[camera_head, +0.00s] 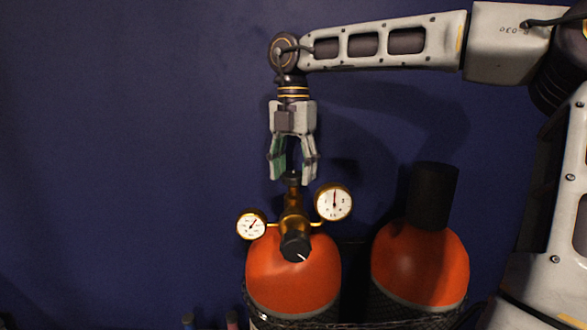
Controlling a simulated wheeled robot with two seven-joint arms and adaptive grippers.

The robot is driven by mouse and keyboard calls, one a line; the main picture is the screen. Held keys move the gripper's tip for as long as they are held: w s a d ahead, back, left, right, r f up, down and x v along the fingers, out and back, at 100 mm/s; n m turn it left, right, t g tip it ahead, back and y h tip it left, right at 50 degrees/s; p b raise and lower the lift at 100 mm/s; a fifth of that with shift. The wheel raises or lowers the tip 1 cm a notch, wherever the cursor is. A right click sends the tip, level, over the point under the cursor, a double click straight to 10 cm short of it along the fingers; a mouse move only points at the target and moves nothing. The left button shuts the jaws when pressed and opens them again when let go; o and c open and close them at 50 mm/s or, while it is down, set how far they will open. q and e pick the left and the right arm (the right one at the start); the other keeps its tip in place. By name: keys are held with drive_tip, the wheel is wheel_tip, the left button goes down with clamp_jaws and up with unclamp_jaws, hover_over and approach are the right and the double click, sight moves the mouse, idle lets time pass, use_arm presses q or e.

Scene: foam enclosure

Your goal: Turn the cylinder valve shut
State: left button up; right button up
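An orange gas cylinder (292,282) stands at the bottom centre with a brass valve and regulator (292,214) on top. A dark knob (296,247) faces the camera at its front, and a small dark piece (292,179) tops the brass stem. Two round white gauges, a left one (251,225) and a larger right one (333,203), sit at its sides. My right gripper (293,176) points straight down over the stem top, fingers apart. Its fingertips are level with or just above the stem top; I cannot tell if they touch it. My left gripper is not in view.
A second orange cylinder (421,262) with a black cap (433,196) stands to the right. Dark mesh wraps both cylinders low down. A plain blue wall (130,130) fills the back, and the space left of the regulator is clear.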

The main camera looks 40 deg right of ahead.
sight(293, 174)
drive_tip(key=shift+o, duration=0.9)
drive_tip(key=shift+r, duration=0.15)
wheel_tip(293, 174, up, 12)
idle(0.3)
drive_tip(key=shift+f, duration=0.2)
idle(0.5)
